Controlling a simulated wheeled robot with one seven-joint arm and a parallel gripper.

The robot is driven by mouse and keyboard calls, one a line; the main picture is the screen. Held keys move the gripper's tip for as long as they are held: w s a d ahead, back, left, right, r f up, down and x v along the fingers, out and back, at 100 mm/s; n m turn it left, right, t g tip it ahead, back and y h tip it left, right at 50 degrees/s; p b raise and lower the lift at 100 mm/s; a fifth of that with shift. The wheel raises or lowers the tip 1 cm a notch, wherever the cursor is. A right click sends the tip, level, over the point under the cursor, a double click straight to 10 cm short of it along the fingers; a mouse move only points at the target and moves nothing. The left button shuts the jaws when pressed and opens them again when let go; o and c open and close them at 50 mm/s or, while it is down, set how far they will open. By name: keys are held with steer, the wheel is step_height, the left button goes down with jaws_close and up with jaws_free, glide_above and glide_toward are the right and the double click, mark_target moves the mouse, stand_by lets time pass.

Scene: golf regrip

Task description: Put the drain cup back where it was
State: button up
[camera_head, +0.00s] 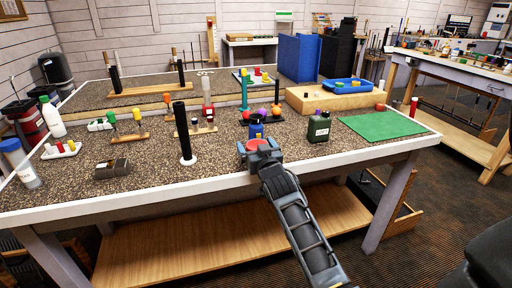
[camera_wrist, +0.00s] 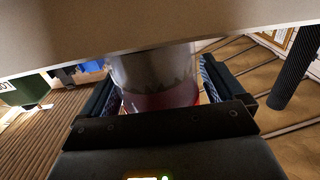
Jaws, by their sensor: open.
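A round red thing (camera_head: 258,144), probably the drain cup, shows between the fingers of my gripper (camera_head: 261,154) at the table's front edge in the head view. In the wrist view a grey, glossy cup (camera_wrist: 155,75) with a reddish lower part stands between the two fingers of my gripper (camera_wrist: 160,95). The jaws are open around it; I cannot tell whether a finger touches it. Part of the cup is hidden by the gripper body and by a pale surface across the top of the wrist view.
A blue can (camera_head: 256,129) stands close behind my gripper. A dark green canister (camera_head: 318,128) is to the right, and an upright black grip (camera_head: 183,133) to the left. Clear speckled tabletop (camera_head: 225,165) lies left of my gripper.

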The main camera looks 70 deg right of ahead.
steer(key=b+v, duration=0.1)
steer(key=v, duration=1.1)
steer(key=shift+b, duration=0.35)
steer(key=s+a+f+n+t+y, duration=0.1)
steer(key=a+f+n+t+y, duration=0.15)
steer(key=a, duration=0.95)
steer(key=s+a+n+y, duration=0.2)
steer(key=s+a, duration=0.3)
steer(key=a, duration=0.3)
steer(key=s+a+f+n+t+y, duration=0.1)
steer(key=s+a+n+y, duration=0.1)
steer(key=s+a+y, duration=0.3)
steer(key=s+a, duration=0.1)
steer(key=a, duration=0.3)
steer(key=shift+a, duration=0.25)
steer(key=s+a+r+n+y, duration=0.1)
steer(key=s, duration=0.2)
steer(key=s+a+r+n+y, duration=0.1)
steer(key=s+a+y, duration=0.1)
steer(key=s+a+r+n+y, duration=0.1)
steer(key=s, duration=0.2)
steer(key=shift+s+a+r+n, duration=0.25)
steer(key=shift+s+a+r, duration=0.05)
steer(key=shift+s+r, duration=0.1)
steer(key=shift+w, duration=0.15)
